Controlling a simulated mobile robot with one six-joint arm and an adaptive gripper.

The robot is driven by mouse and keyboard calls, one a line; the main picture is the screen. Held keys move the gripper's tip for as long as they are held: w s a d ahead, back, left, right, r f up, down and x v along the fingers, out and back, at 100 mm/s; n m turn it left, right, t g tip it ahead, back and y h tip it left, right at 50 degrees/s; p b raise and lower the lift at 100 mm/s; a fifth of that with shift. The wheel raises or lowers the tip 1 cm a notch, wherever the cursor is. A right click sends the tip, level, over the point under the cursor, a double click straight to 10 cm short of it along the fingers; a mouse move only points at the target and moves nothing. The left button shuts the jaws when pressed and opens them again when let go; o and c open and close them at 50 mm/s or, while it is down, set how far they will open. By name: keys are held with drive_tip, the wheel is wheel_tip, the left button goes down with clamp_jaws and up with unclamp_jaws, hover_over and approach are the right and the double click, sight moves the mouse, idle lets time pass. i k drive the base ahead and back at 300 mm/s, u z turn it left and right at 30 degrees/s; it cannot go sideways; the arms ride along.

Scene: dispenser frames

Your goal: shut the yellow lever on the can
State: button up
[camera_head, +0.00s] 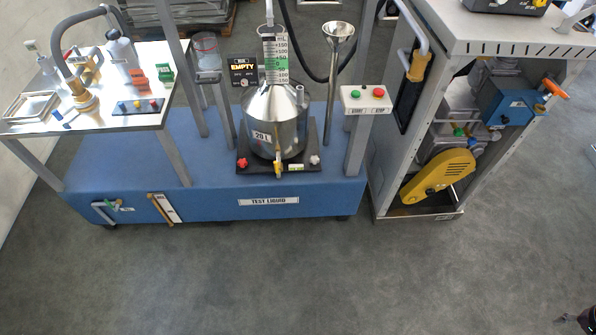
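The can (275,122) is a shiny steel vessel marked 20 L. It stands upright on a dark base plate on the blue trolley, with a graduated neck (276,60) rising from its top. The yellow lever (278,168) is small and sits low at the can's front, over the front edge of the base plate. It looks roughly upright in the picture; its exact angle is too small to tell. A small dark part at the bottom right corner, perhaps the edge of my gripper (587,320), is far from the can. Its fingers cannot be made out.
The blue trolley (215,195) carries a START/STOP box (366,99) on a post right of the can and an EMPTY display (243,72) behind it. A metal-topped table (60,118) stands left, a pump cabinet (392,150) right. The grey floor in front is clear.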

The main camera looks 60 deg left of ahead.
sight(278, 173)
drive_tip(key=z, duration=1)
drive_tip(key=k, duration=1.15)
drive_tip(key=z, duration=0.8)
drive_tip(key=k, duration=0.25)
drive_tip(key=u, duration=2.7)
